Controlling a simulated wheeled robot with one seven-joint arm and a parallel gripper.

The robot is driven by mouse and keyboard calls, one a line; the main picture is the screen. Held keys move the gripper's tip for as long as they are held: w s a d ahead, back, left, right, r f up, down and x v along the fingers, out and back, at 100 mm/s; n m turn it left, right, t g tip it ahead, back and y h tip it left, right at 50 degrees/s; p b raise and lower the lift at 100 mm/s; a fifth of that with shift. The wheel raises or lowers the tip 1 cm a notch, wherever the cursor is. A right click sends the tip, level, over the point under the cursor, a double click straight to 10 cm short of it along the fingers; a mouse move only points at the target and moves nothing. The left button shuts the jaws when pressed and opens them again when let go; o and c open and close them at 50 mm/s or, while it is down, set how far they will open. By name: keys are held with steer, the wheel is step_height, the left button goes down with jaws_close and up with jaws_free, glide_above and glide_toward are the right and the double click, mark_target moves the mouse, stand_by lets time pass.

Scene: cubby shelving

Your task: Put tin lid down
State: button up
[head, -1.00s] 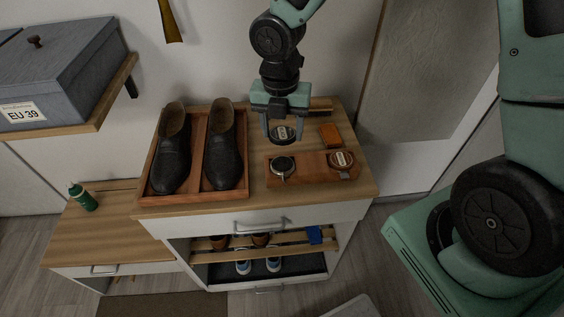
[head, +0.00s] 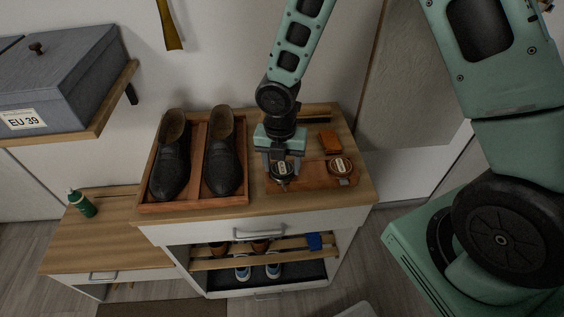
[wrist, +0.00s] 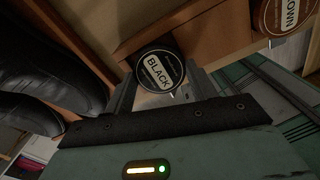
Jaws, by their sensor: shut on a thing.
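My gripper (head: 282,172) is shut on a round tin lid (head: 282,168) with a dark rim and a pale band. In the wrist view the lid (wrist: 159,70) reads "BLACK" and sits between the two fingers (wrist: 154,92). The lid is at the left end of the brown leather mat (head: 311,176) on the cabinet top, where the open black tin stood. The lid and fingers hide most of that tin, so I cannot tell whether the lid touches it. A second tin (head: 341,166), labelled "BROWN" in the wrist view (wrist: 286,14), stands at the mat's right.
A wooden tray (head: 200,196) with two dark shoes (head: 172,163) stands close to my gripper's left. An orange block (head: 330,142) lies behind the mat. A strip of bare cabinet top (head: 300,203) runs along the front. The wall is close behind.

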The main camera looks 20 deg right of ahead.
steer(key=shift+f, duration=0.3)
steer(key=o, duration=1)
steer(key=shift+r, duration=0.1)
steer(key=shift+c, duration=0.2)
steer(key=shift+b, duration=0.45)
